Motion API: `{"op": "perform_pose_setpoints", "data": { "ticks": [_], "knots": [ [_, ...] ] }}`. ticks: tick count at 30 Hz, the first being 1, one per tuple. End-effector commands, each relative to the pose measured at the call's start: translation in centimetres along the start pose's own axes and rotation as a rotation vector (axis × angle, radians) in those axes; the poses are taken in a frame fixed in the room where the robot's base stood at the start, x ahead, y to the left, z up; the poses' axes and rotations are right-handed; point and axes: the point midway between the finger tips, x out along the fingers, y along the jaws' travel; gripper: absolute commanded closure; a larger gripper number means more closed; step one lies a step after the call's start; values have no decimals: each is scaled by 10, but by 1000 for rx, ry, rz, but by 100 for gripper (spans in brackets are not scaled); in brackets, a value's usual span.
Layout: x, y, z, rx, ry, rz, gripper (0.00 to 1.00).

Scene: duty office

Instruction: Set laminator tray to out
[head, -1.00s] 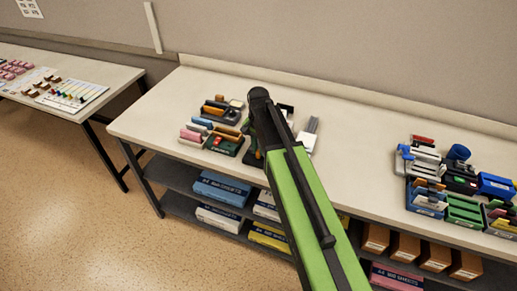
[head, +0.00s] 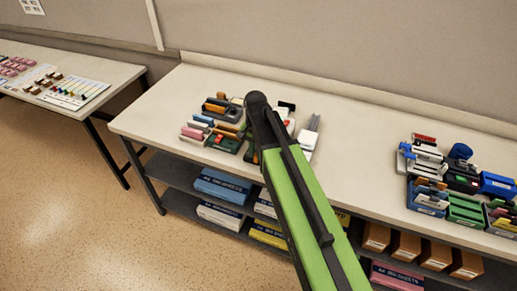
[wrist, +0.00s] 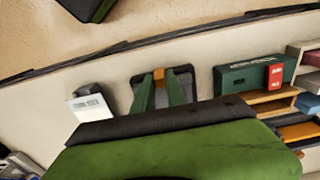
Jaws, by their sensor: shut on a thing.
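My gripper (wrist: 160,82) shows in the wrist view as two green fingers. They are shut on a small orange-brown part (wrist: 159,74) of a dark device (wrist: 188,82) on the worktop. I cannot tell for sure whether this device is the laminator, or read the position of its tray. In the head view my arm covers the fingers and most of the device.
A white labelled block with a black end (wrist: 88,108) stands left of the fingers in the wrist view. A dark green box with a red label (wrist: 248,77) stands to the right. In the head view, the worktop (head: 360,130) is clear between the two groups of desk items.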

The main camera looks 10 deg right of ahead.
Motion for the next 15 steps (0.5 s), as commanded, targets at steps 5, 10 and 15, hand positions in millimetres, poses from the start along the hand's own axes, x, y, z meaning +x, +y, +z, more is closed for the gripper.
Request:
{"op": "perform_pose_setpoints", "data": {
  "ticks": [5,10,15],
  "knots": [
    [0,0,4,-1,-14,3,100],
    [0,0,4,-1,-14,3,66],
    [0,0,3,-1,-12,3,62]
  ]
}}
